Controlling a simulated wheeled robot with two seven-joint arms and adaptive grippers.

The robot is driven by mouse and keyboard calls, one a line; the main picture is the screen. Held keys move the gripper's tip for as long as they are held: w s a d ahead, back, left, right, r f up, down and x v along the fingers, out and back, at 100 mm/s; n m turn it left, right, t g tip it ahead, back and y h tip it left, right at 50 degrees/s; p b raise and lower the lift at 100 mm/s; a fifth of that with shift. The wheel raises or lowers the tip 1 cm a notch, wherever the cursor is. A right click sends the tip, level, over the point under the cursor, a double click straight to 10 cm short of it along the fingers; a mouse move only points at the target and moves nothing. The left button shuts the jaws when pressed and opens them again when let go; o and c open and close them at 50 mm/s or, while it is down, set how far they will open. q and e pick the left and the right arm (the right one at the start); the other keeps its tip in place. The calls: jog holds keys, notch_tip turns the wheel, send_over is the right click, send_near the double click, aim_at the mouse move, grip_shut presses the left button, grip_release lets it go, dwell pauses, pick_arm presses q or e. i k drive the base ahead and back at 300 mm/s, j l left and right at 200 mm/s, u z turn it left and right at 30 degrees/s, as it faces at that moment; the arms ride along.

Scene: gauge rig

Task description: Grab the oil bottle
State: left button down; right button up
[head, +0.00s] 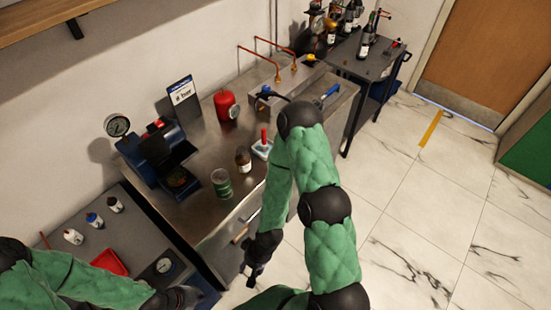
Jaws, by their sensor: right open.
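A small brown bottle (243,160) with a pale label stands upright on the steel counter (212,143), near its front edge. It may be the oil bottle; its label is too small to read. My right gripper (252,272) points down in front of the counter, below and apart from the brown bottle. It is open and empty. My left gripper (188,297) is at the bottom edge, by the lower bench at left; its fingers are not clear.
A blue gauge rig (156,158) and red canister (225,105) stand behind. Dark bottles (364,42) stand on a far cart. Floor at right is clear.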

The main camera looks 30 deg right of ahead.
aim_at(242, 157)
jog(key=z, duration=0.75)
